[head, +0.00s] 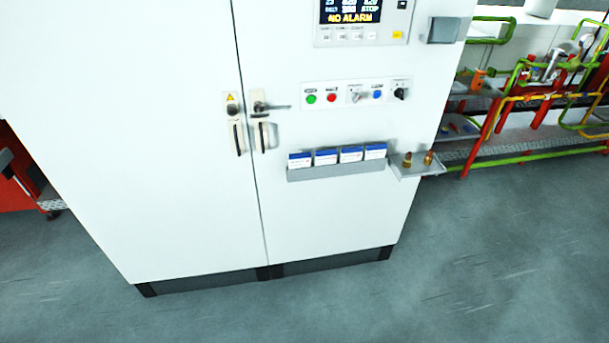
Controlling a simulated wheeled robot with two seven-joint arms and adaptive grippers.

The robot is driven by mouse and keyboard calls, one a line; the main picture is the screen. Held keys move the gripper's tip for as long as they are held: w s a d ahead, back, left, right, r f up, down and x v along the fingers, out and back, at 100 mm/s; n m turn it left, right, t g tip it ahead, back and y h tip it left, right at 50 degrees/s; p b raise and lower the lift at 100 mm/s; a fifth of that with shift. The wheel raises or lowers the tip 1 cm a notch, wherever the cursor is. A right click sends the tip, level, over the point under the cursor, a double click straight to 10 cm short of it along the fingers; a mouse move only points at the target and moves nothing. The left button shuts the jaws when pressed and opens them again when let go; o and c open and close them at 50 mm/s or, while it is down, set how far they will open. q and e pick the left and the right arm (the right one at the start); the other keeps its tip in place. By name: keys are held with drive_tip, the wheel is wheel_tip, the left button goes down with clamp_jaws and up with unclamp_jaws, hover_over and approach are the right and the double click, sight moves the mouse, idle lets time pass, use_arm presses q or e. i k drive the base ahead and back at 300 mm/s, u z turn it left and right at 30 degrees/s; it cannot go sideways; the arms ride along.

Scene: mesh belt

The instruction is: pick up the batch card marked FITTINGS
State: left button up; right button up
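Several batch cards with blue top bands stand in a row in a grey holder (336,172) on the front of the white cabinet's right door. From left to right they are a first card (300,161), a second card (326,158), a third card (351,155) and a fourth card (375,152). Their print is too small to read, so I cannot tell which is marked FITTINGS. The holder's front lip hides their lower parts. Neither of my grippers shows in the head view.
The white cabinet (180,200) has door handles and a button panel (356,95) above the cards. A small tray (418,168) with two brass-coloured pieces juts out right of the holder. A mesh belt line with red and green frames (490,135) stands at right. The floor in front is clear.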

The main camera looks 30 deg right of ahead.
sight(378, 151)
drive_tip(key=u, duration=0.25)
drive_tip(key=k, duration=0.45)
drive_tip(key=z, duration=1.05)
drive_tip(key=i, duration=1.1)
drive_tip(key=z, duration=0.3)
